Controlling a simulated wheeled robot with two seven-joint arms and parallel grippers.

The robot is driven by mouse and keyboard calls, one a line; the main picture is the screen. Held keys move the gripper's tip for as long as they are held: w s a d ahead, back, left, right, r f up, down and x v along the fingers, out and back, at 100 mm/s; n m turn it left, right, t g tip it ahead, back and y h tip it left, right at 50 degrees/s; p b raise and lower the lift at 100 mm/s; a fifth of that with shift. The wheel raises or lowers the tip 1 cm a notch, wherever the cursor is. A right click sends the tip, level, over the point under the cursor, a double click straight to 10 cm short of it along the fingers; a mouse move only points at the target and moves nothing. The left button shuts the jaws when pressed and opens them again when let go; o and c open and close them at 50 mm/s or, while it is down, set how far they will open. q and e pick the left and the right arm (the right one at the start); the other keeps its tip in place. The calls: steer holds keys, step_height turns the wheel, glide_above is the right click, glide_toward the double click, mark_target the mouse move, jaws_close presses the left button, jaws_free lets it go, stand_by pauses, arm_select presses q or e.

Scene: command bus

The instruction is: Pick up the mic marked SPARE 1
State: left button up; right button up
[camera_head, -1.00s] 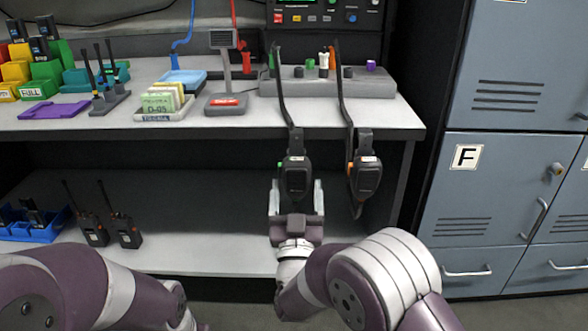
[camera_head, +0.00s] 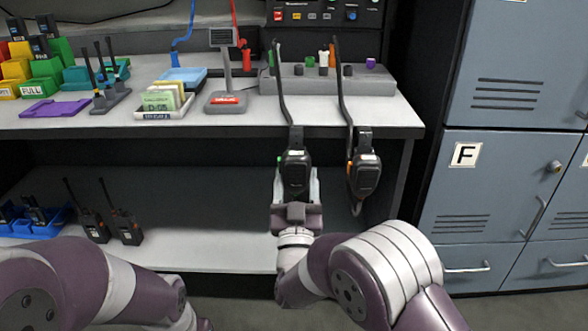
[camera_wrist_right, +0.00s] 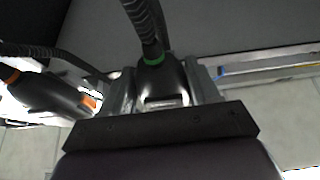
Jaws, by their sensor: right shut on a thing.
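Two black hand mics hang on black cords at the front edge of the upper shelf in the head view. The left mic (camera_head: 295,172), with a green mark, is between the fingers of my right gripper (camera_head: 296,188), which is shut on it. In the right wrist view this mic (camera_wrist_right: 162,84) with its green ring sits between the fingers of the gripper (camera_wrist_right: 165,92). The other mic (camera_head: 364,176), with an orange mark, hangs just to the right, and it shows at the left of the wrist view (camera_wrist_right: 50,92). The mics' label text is too small to read. My left gripper is out of view.
The upper shelf (camera_head: 225,122) holds a small stand (camera_head: 224,85), a card tray (camera_head: 166,103) and a grey box (camera_head: 325,80) with knobs. Radios (camera_head: 128,228) stand on the lower shelf (camera_head: 200,255). Blue lockers (camera_head: 485,195) close off the right side.

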mark_target(296, 177)
steer(key=shift+r+p, duration=1.1)
steer(key=shift+r, duration=0.95)
steer(key=s, duration=0.7)
steer(key=shift+r+p, duration=0.3)
steer(key=shift+r, duration=0.05)
